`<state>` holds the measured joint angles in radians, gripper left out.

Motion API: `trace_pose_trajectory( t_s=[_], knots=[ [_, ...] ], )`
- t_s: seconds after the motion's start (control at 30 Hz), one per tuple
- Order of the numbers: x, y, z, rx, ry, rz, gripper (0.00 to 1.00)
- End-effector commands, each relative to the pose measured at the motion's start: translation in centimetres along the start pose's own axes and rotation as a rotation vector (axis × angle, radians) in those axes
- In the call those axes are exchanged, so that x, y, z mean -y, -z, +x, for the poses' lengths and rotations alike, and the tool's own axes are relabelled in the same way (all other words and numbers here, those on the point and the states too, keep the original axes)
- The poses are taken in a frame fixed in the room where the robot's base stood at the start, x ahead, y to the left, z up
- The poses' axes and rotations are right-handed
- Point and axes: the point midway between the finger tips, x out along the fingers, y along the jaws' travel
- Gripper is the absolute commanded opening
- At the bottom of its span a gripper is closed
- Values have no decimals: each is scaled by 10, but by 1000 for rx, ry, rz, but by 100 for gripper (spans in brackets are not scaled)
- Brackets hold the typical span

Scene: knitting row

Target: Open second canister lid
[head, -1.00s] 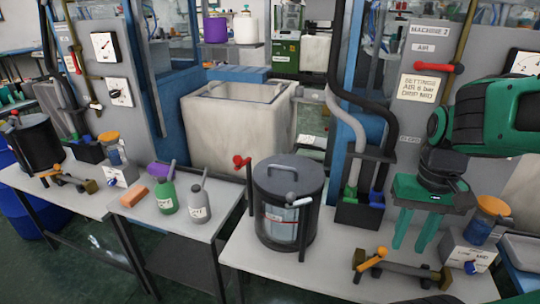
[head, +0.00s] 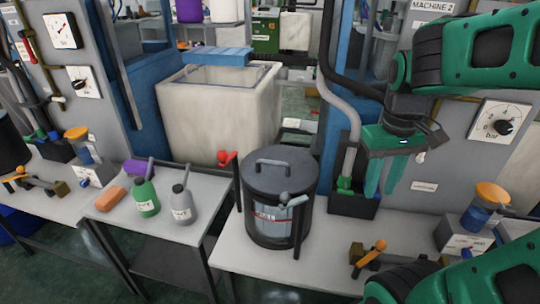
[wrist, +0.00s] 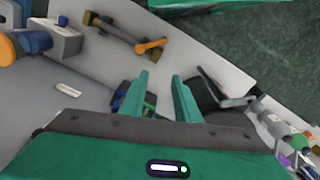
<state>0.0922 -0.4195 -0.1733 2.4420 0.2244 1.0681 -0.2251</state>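A dark grey canister (head: 262,226) stands upright on the middle bench. Its lid (head: 279,168) is on top, with a raised bar handle (head: 277,163). A grey-tipped lever (head: 286,199) is at its front and a red-handled part (head: 226,157) at its back left. My gripper (head: 382,178) is open and empty, pointing down, right of the canister and apart from it. In the wrist view its two fingers (wrist: 160,98) are spread with nothing between them, and the dark canister (wrist: 205,92) shows partly behind the right finger. Another dark canister (head: 10,142) is cut off at the left edge.
An orange-handled valve (head: 369,256) lies on the bench right of the canister. An orange-capped jar (head: 487,205) stands further right. Black hoses hang at the machine panel behind my gripper. Green and grey bottles (head: 146,196) stand on the left table.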

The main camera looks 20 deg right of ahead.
Motion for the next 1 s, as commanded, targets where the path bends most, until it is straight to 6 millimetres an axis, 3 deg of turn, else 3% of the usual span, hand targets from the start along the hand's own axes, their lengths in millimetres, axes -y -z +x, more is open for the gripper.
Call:
trace_pose_trajectory(
  t_s=[0.1, 0.3, 0.4, 0.53, 0.63, 0.77, 1.0],
  knots=[
    [36, 51, -24, -29, -34, -283, 29],
    [119, 117, -59, -77, -83, -747, 29],
    [160, 136, -72, -96, -100, -935, 29],
    [201, 149, -82, -114, -115, -1108, 29],
    [218, 154, -86, -122, -121, -1177, 29],
    [225, 156, -84, -124, -124, -1210, 29],
    [223, 161, -50, -119, -123, -1208, 29]
  ],
)
